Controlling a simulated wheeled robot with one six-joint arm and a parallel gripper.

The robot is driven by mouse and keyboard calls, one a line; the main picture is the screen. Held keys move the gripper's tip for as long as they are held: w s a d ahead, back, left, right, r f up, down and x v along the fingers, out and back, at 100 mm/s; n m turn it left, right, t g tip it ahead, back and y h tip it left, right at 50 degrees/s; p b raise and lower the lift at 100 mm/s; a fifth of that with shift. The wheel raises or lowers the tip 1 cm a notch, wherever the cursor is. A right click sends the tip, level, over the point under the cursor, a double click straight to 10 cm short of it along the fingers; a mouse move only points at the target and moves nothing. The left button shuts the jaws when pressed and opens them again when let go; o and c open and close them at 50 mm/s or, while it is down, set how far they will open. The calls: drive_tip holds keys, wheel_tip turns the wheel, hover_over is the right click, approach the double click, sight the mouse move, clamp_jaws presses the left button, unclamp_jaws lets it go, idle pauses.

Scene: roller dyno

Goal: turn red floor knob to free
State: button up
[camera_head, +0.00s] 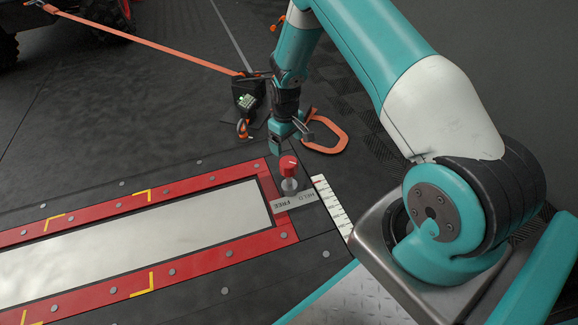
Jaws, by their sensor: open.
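The red floor knob (288,166) stands upright on a pale metal stem at the right end of the red-framed floor plate. Beside its base is a grey label plate (294,201) marked HELD and FREE; I cannot tell exactly which word the knob points to. My gripper (289,143) hangs pointing down, just above and behind the knob in the picture. Its jaws are open and empty, and it appears apart from the knob.
A red frame (113,209) surrounds the metal roller plate (140,238). A white scale strip (332,207) lies right of the knob. An orange strap (150,43) runs to a dark box (248,92) behind. An orange loop (327,142) lies near my gripper.

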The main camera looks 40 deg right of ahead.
sight(288, 161)
wheel_tip(288, 161, down, 10)
drive_tip(key=b, duration=0.5)
drive_tip(key=shift+f, duration=0.1)
drive_tip(key=shift+c, duration=0.3)
drive_tip(key=c, duration=0.9)
